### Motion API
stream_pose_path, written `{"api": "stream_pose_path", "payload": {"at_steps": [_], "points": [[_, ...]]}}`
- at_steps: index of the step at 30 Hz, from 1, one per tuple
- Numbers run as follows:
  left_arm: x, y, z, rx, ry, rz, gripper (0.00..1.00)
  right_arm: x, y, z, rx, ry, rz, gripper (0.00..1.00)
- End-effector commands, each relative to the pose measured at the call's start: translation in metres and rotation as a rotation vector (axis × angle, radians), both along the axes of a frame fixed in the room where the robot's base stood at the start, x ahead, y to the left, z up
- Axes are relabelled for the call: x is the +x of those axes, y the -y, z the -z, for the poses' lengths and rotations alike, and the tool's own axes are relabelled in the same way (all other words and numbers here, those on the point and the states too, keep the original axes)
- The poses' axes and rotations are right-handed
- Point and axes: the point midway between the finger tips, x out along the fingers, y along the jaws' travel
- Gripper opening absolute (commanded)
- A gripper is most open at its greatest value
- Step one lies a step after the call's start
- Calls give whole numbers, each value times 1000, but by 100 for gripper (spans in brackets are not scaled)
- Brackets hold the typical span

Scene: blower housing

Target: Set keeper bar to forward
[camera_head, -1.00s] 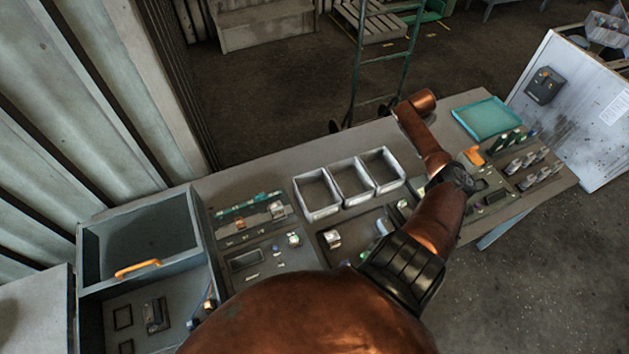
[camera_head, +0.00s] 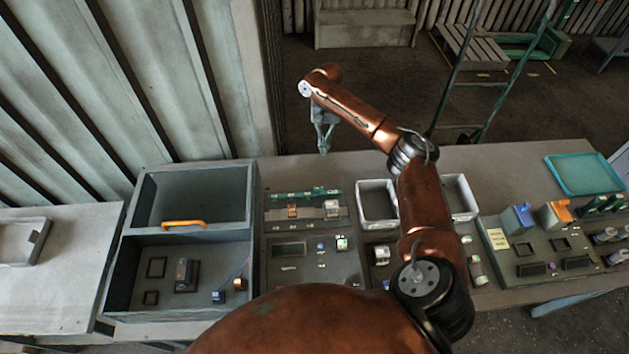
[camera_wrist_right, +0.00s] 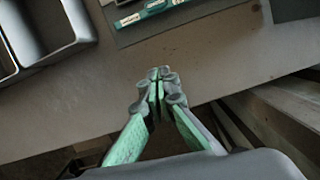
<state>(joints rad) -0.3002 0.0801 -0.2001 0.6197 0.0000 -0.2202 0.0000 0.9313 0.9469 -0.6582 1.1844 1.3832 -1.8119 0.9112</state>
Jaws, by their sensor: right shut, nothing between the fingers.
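I cannot tell for sure which part is the keeper bar. A grey panel (camera_head: 275,213) on the bench has a teal strip along its back, an orange block (camera_head: 292,211) and a pale block (camera_head: 332,208). The teal strip (camera_wrist_right: 150,12) also shows at the top of the right wrist view. My right gripper (camera_head: 323,148) is shut and empty, above the bench's back edge, behind that panel. Its green fingers meet in the right wrist view (camera_wrist_right: 160,78), apart from the panel. My left gripper is not in view.
A grey open box (camera_head: 250,190) with an orange handle (camera_head: 184,224) stands left of the panel. White bins (camera_head: 377,186) stand to its right, partly hidden by my right arm. A blue block (camera_head: 522,216), an orange block (camera_head: 557,212) and a teal tray (camera_head: 584,174) lie farther right.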

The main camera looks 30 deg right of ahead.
Motion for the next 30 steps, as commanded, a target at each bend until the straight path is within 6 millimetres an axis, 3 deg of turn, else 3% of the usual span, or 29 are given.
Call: {"api": "stream_pose_path", "payload": {"at_steps": [3, 6, 18, 23, 30], "points": [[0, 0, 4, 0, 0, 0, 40, 2, -19, -11, 2, -23, -68, 0], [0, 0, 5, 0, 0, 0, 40, 0, -26, -15, 4, -36, -93, 0], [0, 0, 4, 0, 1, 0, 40, 0, -27, -14, 5, -37, -97, 0], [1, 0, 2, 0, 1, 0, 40, -4, -29, 1, 4, -38, -97, 0], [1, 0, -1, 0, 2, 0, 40, -15, -35, 48, 6, -38, -97, 0]]}}
